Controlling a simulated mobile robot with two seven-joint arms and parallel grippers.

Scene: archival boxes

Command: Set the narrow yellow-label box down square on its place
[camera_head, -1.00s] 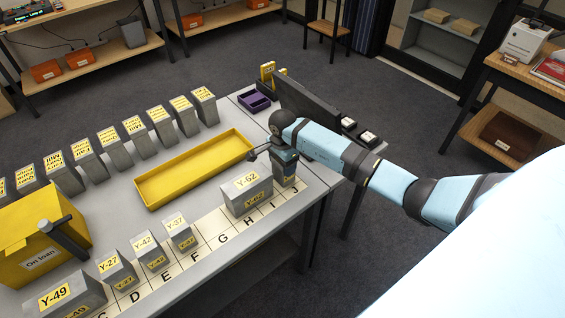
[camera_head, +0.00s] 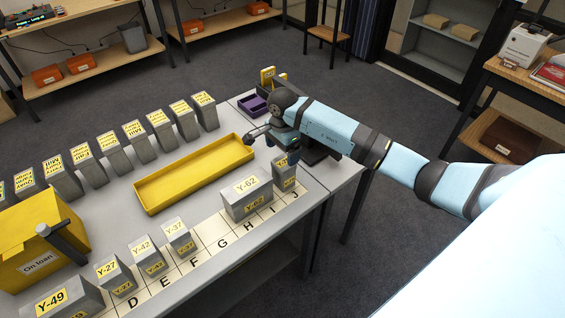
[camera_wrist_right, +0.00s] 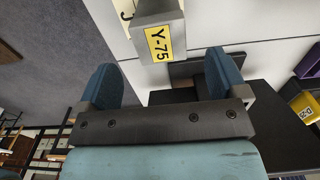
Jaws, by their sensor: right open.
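The narrow yellow-label box, marked Y-75 in the right wrist view (camera_wrist_right: 158,32), stands on the lettered strip near I and J in the head view (camera_head: 286,177). It looks upright; the arm partly hides its top. My right gripper (camera_wrist_right: 160,82) is open and empty, its blue fingertips apart and clear of the box. In the head view the right gripper (camera_head: 287,153) is just behind and above the box. The wider Y-62 box (camera_head: 246,199) stands to its left. I cannot tell exactly how square Y-75 sits. My left gripper is not in view.
A yellow tray (camera_head: 150,203) lies behind the lettered strip (camera_head: 203,254). Smaller boxes Y-37 (camera_head: 178,237), Y-42 and Y-27 stand farther left, with a yellow On loan box (camera_head: 40,262). A row of grey boxes lines the back. A purple tray (camera_head: 253,104) is behind my right arm.

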